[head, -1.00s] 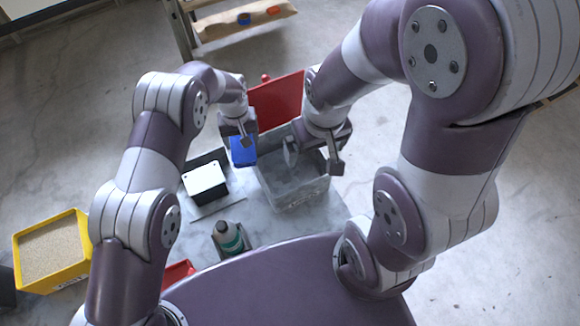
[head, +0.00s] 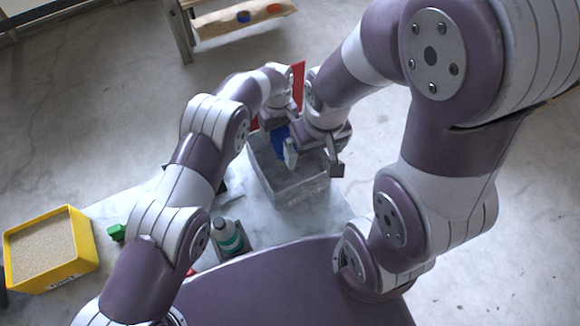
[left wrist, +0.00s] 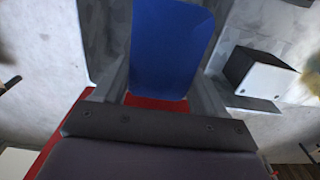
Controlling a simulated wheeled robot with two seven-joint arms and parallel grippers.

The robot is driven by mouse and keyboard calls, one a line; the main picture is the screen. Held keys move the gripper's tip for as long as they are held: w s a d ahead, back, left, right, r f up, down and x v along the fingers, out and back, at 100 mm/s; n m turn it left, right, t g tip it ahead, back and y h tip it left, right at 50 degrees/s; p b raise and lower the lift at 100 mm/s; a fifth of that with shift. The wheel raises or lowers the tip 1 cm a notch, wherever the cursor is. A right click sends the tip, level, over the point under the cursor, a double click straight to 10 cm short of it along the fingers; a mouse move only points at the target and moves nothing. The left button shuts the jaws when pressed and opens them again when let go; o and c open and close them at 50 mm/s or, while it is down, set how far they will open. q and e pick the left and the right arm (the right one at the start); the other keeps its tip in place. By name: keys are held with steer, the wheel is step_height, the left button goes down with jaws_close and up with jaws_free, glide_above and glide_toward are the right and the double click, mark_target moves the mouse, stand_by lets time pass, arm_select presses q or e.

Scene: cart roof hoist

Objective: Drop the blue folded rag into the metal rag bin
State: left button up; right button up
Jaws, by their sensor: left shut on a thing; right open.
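The blue folded rag (head: 279,139) is in my left gripper (head: 281,126), which is shut on it. In the head view the rag appears over the far part of the grey metal rag bin (head: 302,195), partly hidden by my grippers. I cannot tell its exact height above the bin. In the left wrist view the rag (left wrist: 172,45) hangs flat between the two fingers of my left gripper (left wrist: 160,92). My right gripper (head: 314,161) is open and empty, its fingers over the right half of the bin, close beside the rag.
A red panel (head: 298,78) stands behind the bin. A bottle (head: 229,236) stands in front of it on the pale table (head: 325,214). The left wrist view shows a black box with white top (left wrist: 262,76).

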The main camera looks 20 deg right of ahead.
arm_select(q)
steer(key=o, duration=1.1)
step_height(320, 180, up, 13)
steer(key=p, duration=1.1)
steer(key=shift+f+p, duration=0.15)
steer(key=shift+p, duration=0.15)
